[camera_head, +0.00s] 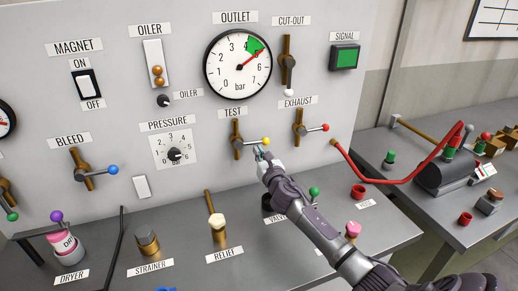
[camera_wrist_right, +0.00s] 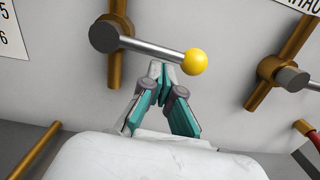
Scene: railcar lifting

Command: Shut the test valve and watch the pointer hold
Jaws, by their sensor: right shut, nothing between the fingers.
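The test valve (camera_head: 237,140) is on the grey panel under the TEST label, a brass fitting with a steel lever ending in a yellow knob (camera_head: 266,141). The lever points right, nearly level. In the right wrist view the yellow knob (camera_wrist_right: 195,62) and lever (camera_wrist_right: 150,47) show just above my fingertips. My right gripper (camera_head: 259,152) is shut and empty, just below the lever near the knob; whether it touches cannot be told. The outlet gauge (camera_head: 237,64) has its red pointer up and right, at the green zone's lower edge near 5. My left gripper is out of view.
The exhaust valve (camera_head: 300,129) with a red knob is close on the right. The cut-out lever (camera_head: 288,65) is above it. The bleed valve (camera_head: 85,174) with a blue knob is left. The relief valve (camera_head: 217,222) and strainer (camera_head: 147,241) stand on the bench below.

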